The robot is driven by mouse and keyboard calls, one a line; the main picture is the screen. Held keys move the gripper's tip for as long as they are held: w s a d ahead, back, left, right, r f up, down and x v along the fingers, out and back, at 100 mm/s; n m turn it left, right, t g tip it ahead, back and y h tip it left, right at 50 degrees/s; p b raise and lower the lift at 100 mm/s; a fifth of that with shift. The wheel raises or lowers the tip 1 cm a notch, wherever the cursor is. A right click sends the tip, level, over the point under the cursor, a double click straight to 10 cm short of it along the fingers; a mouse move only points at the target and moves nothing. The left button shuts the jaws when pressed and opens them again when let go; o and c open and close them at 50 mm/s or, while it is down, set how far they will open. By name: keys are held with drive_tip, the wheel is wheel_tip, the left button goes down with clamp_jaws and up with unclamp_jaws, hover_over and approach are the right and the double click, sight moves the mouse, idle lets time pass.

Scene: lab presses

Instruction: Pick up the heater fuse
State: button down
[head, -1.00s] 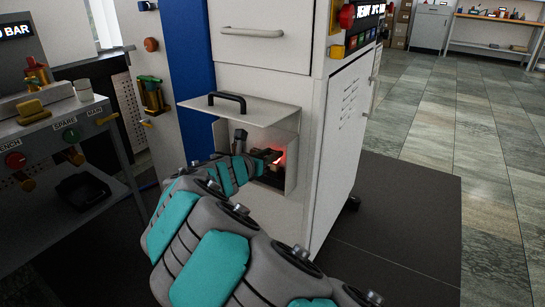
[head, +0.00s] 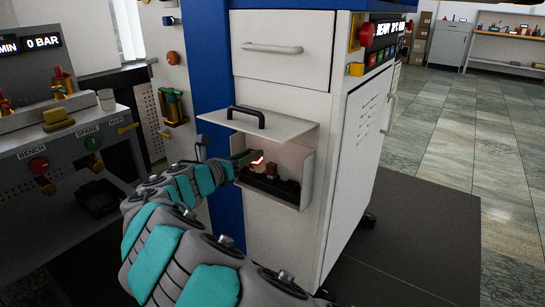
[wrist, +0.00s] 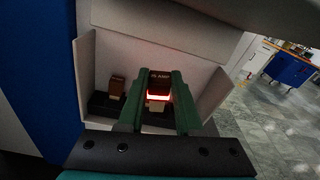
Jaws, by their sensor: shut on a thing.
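The fuse (wrist: 159,79) is a dark brown block with small AMP lettering and a red glowing band at its lower end. My gripper (wrist: 159,85) has its two green fingers shut on it, one on each side. In the head view my gripper (head: 249,157) is at the open fuse box (head: 306,180), with the red-lit fuse (head: 258,161) at its tip, above the black fuse base (head: 268,189). Whether the fuse is fully clear of the base cannot be told.
A second brown fuse (wrist: 117,87) stands on the base to the left. The box's raised lid (head: 283,126) with a black handle hangs just above my gripper. White side walls flank it closely. A bench with valves (head: 70,140) stands at the left.

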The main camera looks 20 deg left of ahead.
drive_tip(key=s+a+r+m+g+y, duration=0.1)
drive_tip(key=s+a, duration=0.5)
drive_tip(key=a, duration=0.6)
drive_tip(key=shift+a+r+m+g+p, duration=0.35)
drive_tip(key=shift+r+m+g, duration=0.15)
drive_tip(key=shift+r, duration=0.1)
drive_tip(key=shift+d+r+p, duration=0.1)
drive_tip(key=shift+r+p, duration=0.55)
drive_tip(key=shift+p, duration=0.5)
drive_tip(key=shift+r, duration=0.3)
drive_tip(key=shift+r+p, duration=0.35)
